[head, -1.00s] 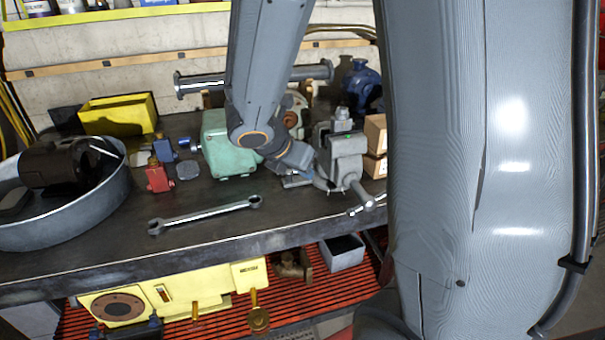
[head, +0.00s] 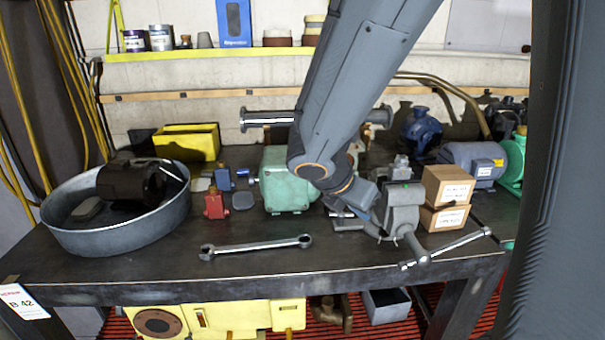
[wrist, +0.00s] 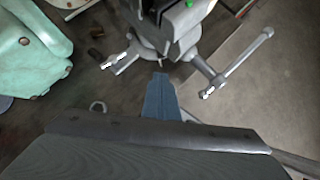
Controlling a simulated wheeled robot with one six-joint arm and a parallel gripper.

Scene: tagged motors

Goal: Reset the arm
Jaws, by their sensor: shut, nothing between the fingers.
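My gripper (wrist: 160,80) is shut and empty, its blue-grey fingers together at the middle of the wrist view. In the head view my arm comes down from the top over the workbench (head: 130,284), its end beside the grey vise (head: 402,205). The fingers are partly hidden there. In the wrist view the vise (wrist: 176,25) stands just beyond the fingertips; I cannot tell whether they touch it. A mint-green motor housing (head: 285,188) is left of my arm's end, and it also shows at the left of the wrist view (wrist: 30,50).
A wrench (head: 255,247) lies near the bench's front edge. A round metal tub (head: 110,240) holding a dark motor (head: 128,180) stands at the left. Cardboard boxes (head: 445,190) and a blue-grey motor (head: 468,162) are right of the vise. A yellow bin (head: 187,142) is behind.

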